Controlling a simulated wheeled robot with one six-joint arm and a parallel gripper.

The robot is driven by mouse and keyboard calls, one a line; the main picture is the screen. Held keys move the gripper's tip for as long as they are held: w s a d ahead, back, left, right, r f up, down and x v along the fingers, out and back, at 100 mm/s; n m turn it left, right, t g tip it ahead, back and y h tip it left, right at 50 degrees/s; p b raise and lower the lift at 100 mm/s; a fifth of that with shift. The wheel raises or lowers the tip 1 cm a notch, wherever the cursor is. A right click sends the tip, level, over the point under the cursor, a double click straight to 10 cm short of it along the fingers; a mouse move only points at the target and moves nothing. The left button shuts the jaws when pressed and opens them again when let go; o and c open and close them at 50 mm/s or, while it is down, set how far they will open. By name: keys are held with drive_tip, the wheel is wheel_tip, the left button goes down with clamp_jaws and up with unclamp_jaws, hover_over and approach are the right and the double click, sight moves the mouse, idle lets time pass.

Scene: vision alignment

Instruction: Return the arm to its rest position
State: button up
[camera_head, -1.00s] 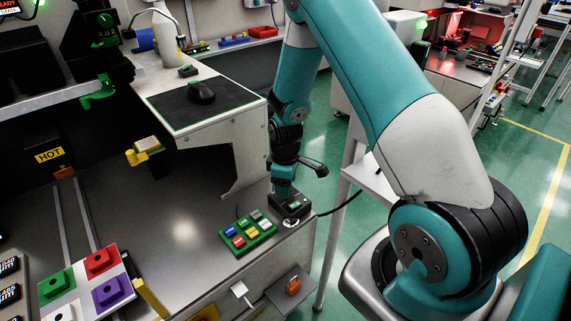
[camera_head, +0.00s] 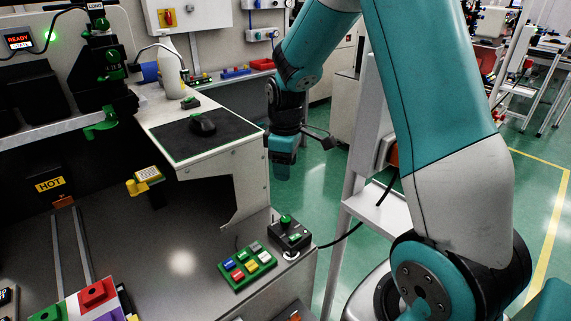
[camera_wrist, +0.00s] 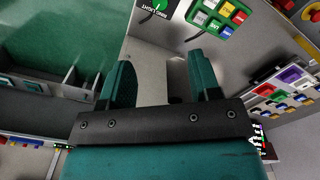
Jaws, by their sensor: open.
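My gripper (camera_wrist: 163,80) shows in the wrist view with its two teal fingers apart and nothing between them. The arm rises from the lower right and bends over at the top of the picture. The black box with a green knob (camera_head: 287,232) stands on the bench corner, apart from the gripper.
A green button panel (camera_head: 247,268) lies beside the joystick box. A raised grey shelf with a black mat (camera_head: 207,133) stands left of the gripper. A white frame (camera_head: 378,208) stands close to the arm. Green floor (camera_head: 312,180) shows behind the gripper.

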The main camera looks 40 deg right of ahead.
idle(0.4)
drive_tip(key=s+a+r+y+p, duration=0.1)
drive_tip(key=s+a+r, duration=0.35)
drive_tip(key=a, duration=0.25)
drive_tip(key=s+a+r+y, duration=0.1)
drive_tip(key=s+a+r, duration=0.3)
drive_tip(key=a+r, duration=0.25)
drive_tip(key=s+a+r+y, duration=0.1)
drive_tip(key=s+a+r, duration=0.1)
drive_tip(key=s+a, duration=0.2)
drive_tip(key=s+a+r+y+p, duration=0.1)
drive_tip(key=s+a, duration=0.3)
drive_tip(key=s, duration=0.5)
drive_tip(key=shift+s+a+r, duration=0.3)
drive_tip(key=shift+a+r, duration=0.05)
drive_tip(key=shift+r, duration=0.05)
idle(0.4)
